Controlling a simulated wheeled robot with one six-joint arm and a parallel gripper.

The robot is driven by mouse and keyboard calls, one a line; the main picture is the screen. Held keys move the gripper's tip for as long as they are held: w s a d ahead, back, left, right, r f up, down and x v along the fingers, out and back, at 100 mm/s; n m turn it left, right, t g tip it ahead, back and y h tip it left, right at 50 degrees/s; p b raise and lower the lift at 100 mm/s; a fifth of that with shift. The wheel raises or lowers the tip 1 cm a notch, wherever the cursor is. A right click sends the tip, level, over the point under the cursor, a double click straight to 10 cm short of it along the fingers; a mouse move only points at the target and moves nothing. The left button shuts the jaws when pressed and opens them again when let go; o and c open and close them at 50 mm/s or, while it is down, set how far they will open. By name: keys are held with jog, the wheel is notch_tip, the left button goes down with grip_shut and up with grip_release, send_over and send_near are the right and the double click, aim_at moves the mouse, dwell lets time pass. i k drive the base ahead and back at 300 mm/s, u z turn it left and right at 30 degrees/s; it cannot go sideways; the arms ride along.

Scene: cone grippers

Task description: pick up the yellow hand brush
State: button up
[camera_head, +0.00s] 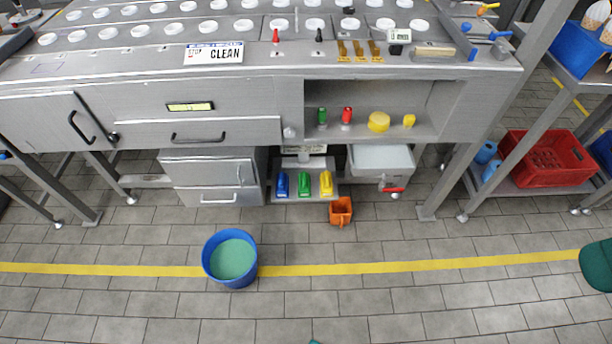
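A yellow hand brush (326,183), as far as I can tell at this size, lies on a low grey shelf (313,195) under the steel bench. It is at the right end of a row, beside a similar green one (304,184) and a blue one (283,184). Its bristles cannot be made out. Other yellow things, a round one (379,122) and a small one (409,120), stand in the open bench compartment above.
A blue bucket (230,262) with green contents stands on the tiled floor in front. An orange jug-like container (340,211) sits near the low shelf's right corner. Bench legs (427,197) stand to the right. Floor beyond the yellow line (420,265) is mostly clear.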

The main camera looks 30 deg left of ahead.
aim_at(326, 177)
jog(key=u, duration=0.85)
jog(key=i, duration=0.8)
jog(key=u, duration=0.8)
